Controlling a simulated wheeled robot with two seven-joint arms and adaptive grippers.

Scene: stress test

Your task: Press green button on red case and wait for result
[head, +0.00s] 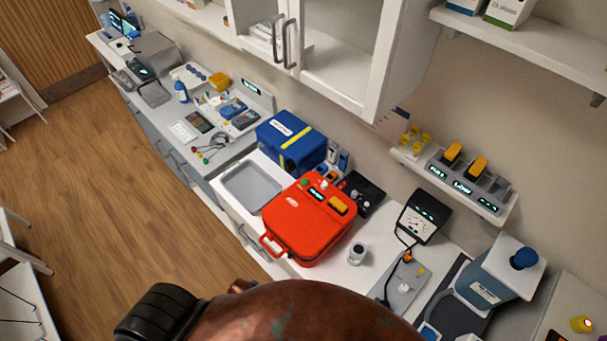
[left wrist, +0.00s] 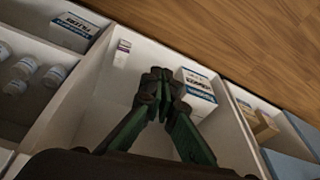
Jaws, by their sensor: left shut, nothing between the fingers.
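The red case (head: 298,226), with a handle at its near left end, lies closed on the white counter in the head view. A small green button (head: 305,182) shows near its far left corner, with a yellow part (head: 338,205) to the right. My left gripper (left wrist: 160,76) shows in the left wrist view with its green fingers together and nothing between them. It is over an open white compartment, apart from the case, which that view does not show. One of my arm links covers the bottom of the head view. My right gripper is not in view.
A grey tray (head: 251,187) and a blue case (head: 291,143) stand beside the red case. A small white jar (head: 357,253) and a black meter (head: 423,217) are to its right. In the left wrist view, a white box (left wrist: 196,92) lies near my fingers.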

